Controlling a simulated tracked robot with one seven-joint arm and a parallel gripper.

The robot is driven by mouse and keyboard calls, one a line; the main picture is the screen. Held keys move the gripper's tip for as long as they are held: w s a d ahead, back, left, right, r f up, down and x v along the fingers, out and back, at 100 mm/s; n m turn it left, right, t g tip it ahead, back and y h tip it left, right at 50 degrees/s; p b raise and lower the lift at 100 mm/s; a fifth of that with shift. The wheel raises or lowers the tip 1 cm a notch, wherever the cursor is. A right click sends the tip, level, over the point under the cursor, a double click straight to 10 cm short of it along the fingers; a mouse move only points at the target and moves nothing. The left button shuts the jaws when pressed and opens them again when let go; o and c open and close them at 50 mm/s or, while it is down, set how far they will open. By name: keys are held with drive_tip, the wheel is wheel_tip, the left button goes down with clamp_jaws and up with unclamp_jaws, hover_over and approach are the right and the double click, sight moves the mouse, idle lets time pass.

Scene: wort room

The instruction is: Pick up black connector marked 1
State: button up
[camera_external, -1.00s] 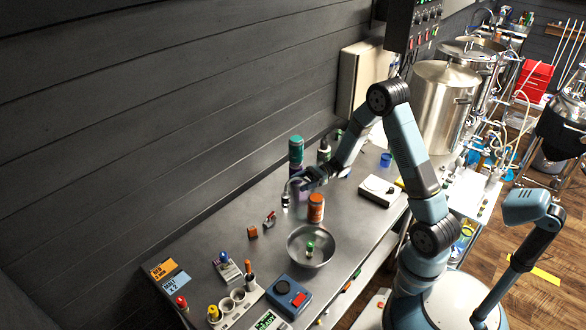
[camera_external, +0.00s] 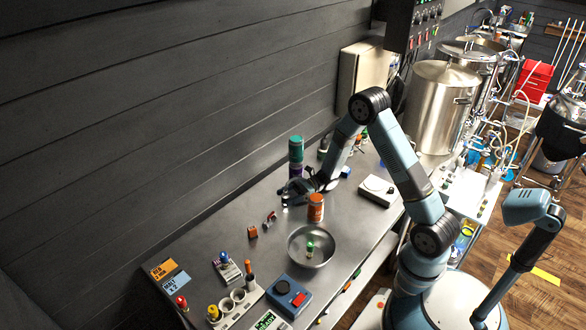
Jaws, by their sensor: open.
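I cannot make out a black connector marked 1; at this size no mark can be read on the small parts. My gripper (camera_external: 286,200) is open, low over the steel table (camera_external: 222,215). It is just in front of a stacked teal and purple container (camera_external: 296,150) and left of an orange jar (camera_external: 316,207). The gripper and forearm hide some of the table beneath and behind them. Whether the fingers touch the table or surround anything cannot be told.
A steel bowl (camera_external: 296,260) with a small green-topped item stands in front of the gripper. Small red and orange parts (camera_external: 252,231) lie to its left. A blue box with a red button (camera_external: 289,297) and a white scale (camera_external: 377,190) also stand on the table.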

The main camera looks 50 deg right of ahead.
drive_tip(key=shift+w+a, duration=0.1)
drive_tip(key=shift+a, duration=0.3)
drive_tip(key=c, duration=1.1)
drive_tip(key=shift+r, duration=0.1)
drive_tip(key=shift+c, duration=0.2)
